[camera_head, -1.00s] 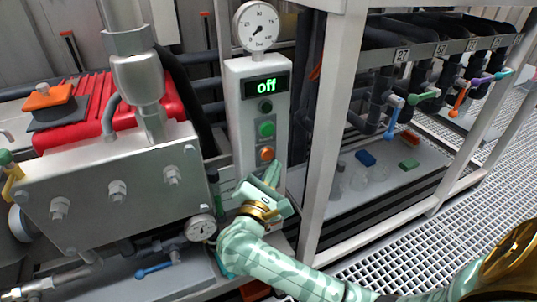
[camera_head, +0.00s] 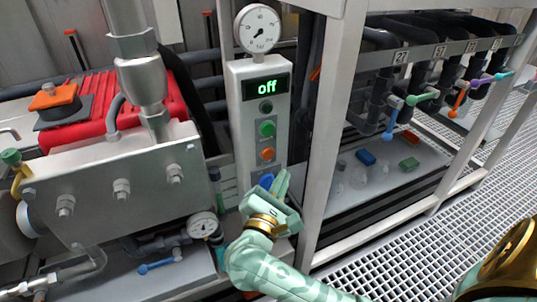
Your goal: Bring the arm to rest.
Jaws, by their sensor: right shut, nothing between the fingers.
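My right arm comes in from the lower right in mint green with gold bands. Its gripper (camera_head: 281,183) is shut and empty, just below and right of the control box's buttons. It appears apart from the buttons, though its depth is hard to judge. Below the display are a dark green button (camera_head: 266,107), a green button (camera_head: 267,128), an orange button (camera_head: 267,154) and a blue button (camera_head: 266,181) beside the gripper. My left gripper is not in view.
A round gauge (camera_head: 257,28) tops the control box. A steel post (camera_head: 322,130) stands close right of my gripper. A plate with bolts (camera_head: 120,180) and a red ribbed block (camera_head: 80,110) are at left. Valves with coloured handles line the rack at right, above a grated floor (camera_head: 430,240).

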